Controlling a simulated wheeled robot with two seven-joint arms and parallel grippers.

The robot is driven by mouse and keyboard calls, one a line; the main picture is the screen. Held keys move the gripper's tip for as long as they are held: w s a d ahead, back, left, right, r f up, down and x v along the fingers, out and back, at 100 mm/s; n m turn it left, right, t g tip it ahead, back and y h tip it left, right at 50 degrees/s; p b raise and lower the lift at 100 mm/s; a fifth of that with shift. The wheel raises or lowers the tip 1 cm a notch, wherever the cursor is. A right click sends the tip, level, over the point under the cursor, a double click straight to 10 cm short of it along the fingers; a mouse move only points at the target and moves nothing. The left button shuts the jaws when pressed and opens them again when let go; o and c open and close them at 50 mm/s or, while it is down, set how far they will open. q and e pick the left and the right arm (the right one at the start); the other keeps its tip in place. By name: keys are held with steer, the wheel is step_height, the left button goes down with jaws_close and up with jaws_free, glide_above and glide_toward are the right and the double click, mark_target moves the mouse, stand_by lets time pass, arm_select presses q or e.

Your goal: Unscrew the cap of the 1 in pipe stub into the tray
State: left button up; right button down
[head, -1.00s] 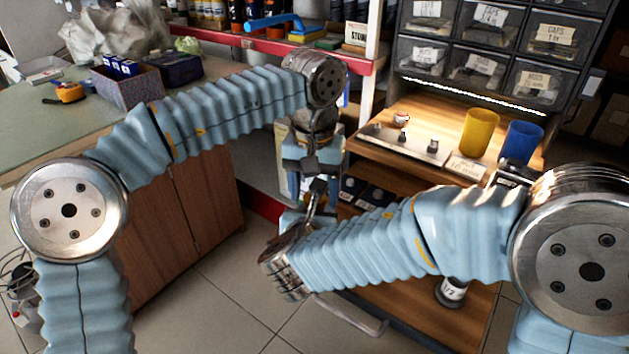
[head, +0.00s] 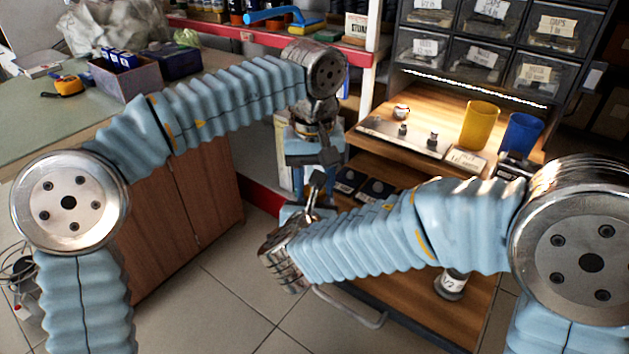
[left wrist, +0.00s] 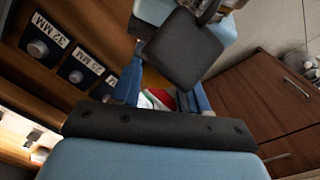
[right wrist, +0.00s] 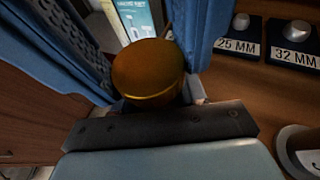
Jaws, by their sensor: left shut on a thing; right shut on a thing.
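My left gripper (head: 327,152) and my right gripper (head: 316,184) meet closely in the head view, the left one above the right one. A round brass cap (right wrist: 148,72) shows in the right wrist view, its flat end toward the camera, and my right gripper is shut on it. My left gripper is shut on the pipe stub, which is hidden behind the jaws. I cannot tell whether the cap is apart from the stub. I cannot make out which thing is the tray.
A wooden cart carries a metal plate (head: 386,133) with small fittings, a yellow cup (head: 479,125) and a blue cup (head: 521,136). Its lower shelf has dark holders labelled 25 MM (right wrist: 238,46) and 32 MM (right wrist: 296,57). A wooden cabinet (head: 190,215) stands left; open floor lies in front.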

arm_select(q)
steer(key=o, duration=1.2)
steer(key=shift+c, duration=0.2)
arm_select(e)
steer(key=shift+f, duration=0.1)
arm_select(q)
steer(key=shift+r, duration=2.45)
steer(key=shift+c, duration=0.5)
step_height(320, 180, up, 3)
steer(key=m, duration=0.3)
steer(key=shift+f, duration=0.1)
steer(key=shift+f+m, duration=0.2)
steer(key=shift+m, duration=0.1)
step_height(320, 180, down, 7)
steer(key=shift+f, duration=0.15)
